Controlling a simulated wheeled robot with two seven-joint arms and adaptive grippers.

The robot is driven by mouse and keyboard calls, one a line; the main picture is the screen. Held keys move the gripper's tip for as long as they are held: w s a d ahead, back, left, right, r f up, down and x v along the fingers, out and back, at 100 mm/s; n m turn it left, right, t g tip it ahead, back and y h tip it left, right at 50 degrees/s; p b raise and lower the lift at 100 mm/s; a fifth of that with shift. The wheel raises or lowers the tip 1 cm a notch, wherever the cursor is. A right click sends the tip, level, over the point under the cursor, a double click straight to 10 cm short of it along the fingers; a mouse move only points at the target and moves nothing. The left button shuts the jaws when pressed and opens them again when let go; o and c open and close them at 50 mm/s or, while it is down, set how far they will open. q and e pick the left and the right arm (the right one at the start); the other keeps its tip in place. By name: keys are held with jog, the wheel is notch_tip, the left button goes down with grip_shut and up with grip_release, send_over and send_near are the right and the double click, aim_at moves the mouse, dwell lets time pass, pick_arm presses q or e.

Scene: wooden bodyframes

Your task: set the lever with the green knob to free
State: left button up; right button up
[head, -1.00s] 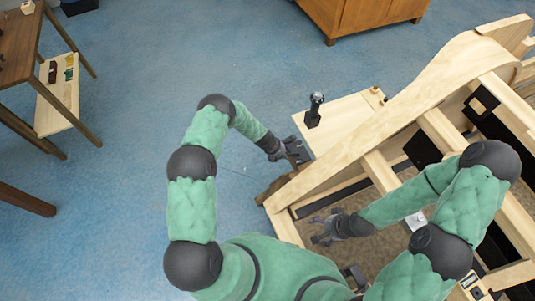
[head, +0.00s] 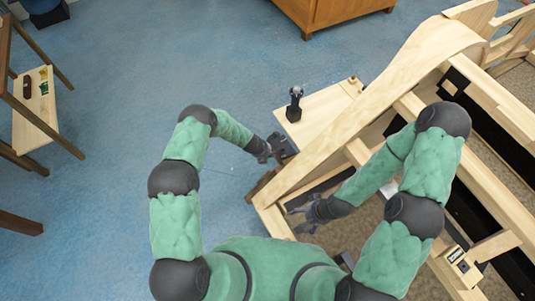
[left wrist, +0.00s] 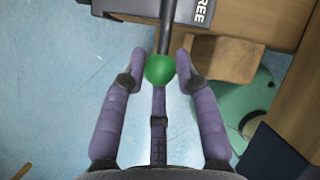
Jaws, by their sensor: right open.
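The green knob (left wrist: 159,69) sits on a dark lever shaft (left wrist: 166,28) that runs up to a plate marked FREE (left wrist: 203,12) in the left wrist view. My left gripper (left wrist: 160,62) has its purple fingers on both sides of the knob and a middle finger below it. The fingers lie close to the knob; I cannot tell whether they press on it. In the head view my left gripper (head: 272,150) is at the near left corner of the wooden frame, and the knob is hidden there. My right gripper (head: 306,213) is open and empty inside the frame.
The wooden bodyframe (head: 390,75) fills the right side. A black stick (head: 294,104) stands on its side board (head: 318,110). A brown cabinet (head: 335,15) is at the back and a table with a low shelf (head: 35,122) at the left. The blue floor between is clear.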

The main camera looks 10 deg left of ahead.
pick_arm(q)
jog(key=o, duration=0.3)
jog(key=shift+d, duration=0.1)
jog(key=shift+a+r, duration=0.2)
jog(key=shift+r, duration=0.25)
jog(key=v, duration=1.1)
jog(key=shift+s, duration=0.2)
jog(key=shift+r, duration=0.1)
